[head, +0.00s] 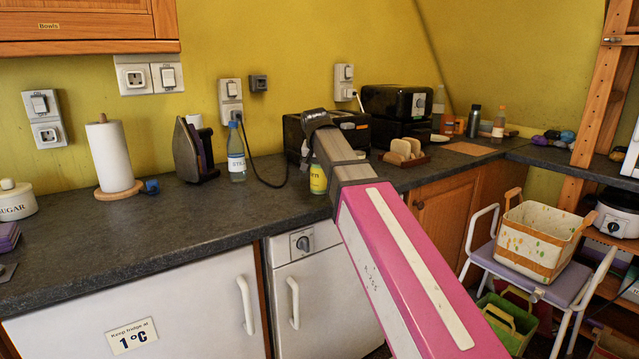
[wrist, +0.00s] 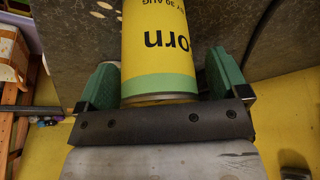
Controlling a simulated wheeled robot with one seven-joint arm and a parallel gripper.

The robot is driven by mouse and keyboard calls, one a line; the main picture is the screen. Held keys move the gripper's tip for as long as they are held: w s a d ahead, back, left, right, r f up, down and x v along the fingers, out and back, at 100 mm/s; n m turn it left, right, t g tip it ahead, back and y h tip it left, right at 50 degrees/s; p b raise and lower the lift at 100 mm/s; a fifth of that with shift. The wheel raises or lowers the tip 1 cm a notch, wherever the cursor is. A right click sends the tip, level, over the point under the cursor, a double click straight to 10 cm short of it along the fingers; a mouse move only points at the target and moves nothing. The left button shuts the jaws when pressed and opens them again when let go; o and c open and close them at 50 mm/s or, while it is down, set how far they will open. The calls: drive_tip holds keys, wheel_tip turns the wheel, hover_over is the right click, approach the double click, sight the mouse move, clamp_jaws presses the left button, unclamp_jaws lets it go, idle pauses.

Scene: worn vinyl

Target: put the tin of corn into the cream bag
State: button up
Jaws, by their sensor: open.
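The tin of corn is yellow with a green band and stands on the dark worktop; in the head view the tin (head: 318,180) is partly hidden by my arm. In the wrist view the tin (wrist: 160,50) lies between the two green fingers of my gripper (wrist: 161,77). The fingers are open, with a narrow gap on each side of the tin. In the head view the fingers are hidden behind my arm. The cream bag (head: 532,262), with orange trim and handles, stands open-topped on a stool at the right.
The stool's purple seat (head: 490,257) is lower than the worktop (head: 240,212). A bottle (head: 236,155) and an iron (head: 192,150) stand left of the tin. A toaster (head: 294,135) is behind, and a toast rack (head: 404,153) stands to the right. A green crate (head: 515,322) is below the stool.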

drive_tip(key=shift+c, duration=0.2)
drive_tip(key=c, duration=1.2)
drive_tip(key=shift+r, duration=0.1)
